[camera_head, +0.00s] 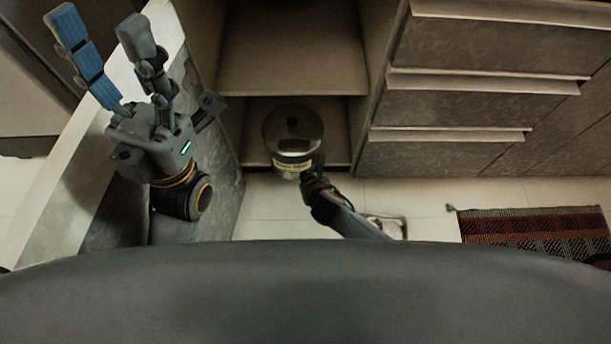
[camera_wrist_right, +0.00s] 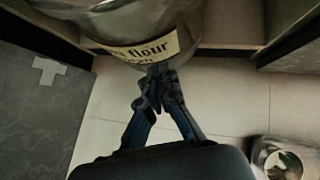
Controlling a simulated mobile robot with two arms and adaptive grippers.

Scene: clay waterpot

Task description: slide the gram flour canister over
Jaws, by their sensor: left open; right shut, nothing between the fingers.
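The gram flour canister (camera_head: 292,135) is a round metal tin with a dark spot on its lid, at the front of the low shelf in the head view. Its cream label, partly readable as "flour", shows in the right wrist view (camera_wrist_right: 148,49). My right gripper (camera_head: 317,164) is shut and empty, its tips at the canister's label side, close to or touching it. The shut fingers also show in the right wrist view (camera_wrist_right: 159,72). My left gripper (camera_head: 101,40) is open and empty, raised at the upper left, away from the canister.
The cabinet's lower shelf (camera_head: 345,150) lies around the canister, with another shelf (camera_head: 290,75) above. Closed drawers (camera_head: 470,105) stand to the right. A metal object (camera_wrist_right: 280,158) lies on the tiled floor, and a striped rug (camera_head: 530,230) lies at right.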

